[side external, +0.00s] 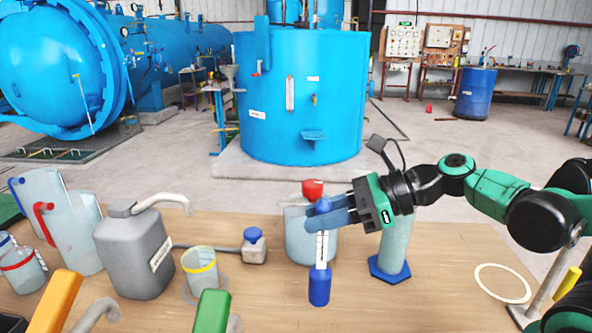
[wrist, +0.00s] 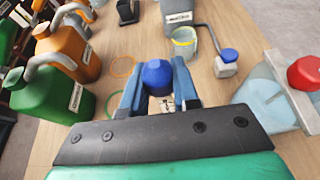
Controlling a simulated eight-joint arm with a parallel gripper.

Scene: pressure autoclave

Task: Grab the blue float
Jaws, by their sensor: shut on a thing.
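The blue float (side external: 320,287) is upright, with a blue weighted lower end, a pale marked stem and a blue top. My gripper (side external: 322,218) is shut on its upper part, with the blue fingers on either side. In the wrist view the float's round blue top (wrist: 157,75) sits between the fingertips of my gripper (wrist: 158,92). The lower end hangs below the fingers over the wooden table; I cannot tell whether it touches the surface.
A clear jug with a red cap (side external: 313,188) stands close behind my gripper. A tall cylinder with a blue base (side external: 390,270) is to the right. A grey canister (side external: 137,252), a yellow-rimmed beaker (side external: 199,271) and a small blue-capped bottle (side external: 254,250) stand left. The table's front right is mostly clear.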

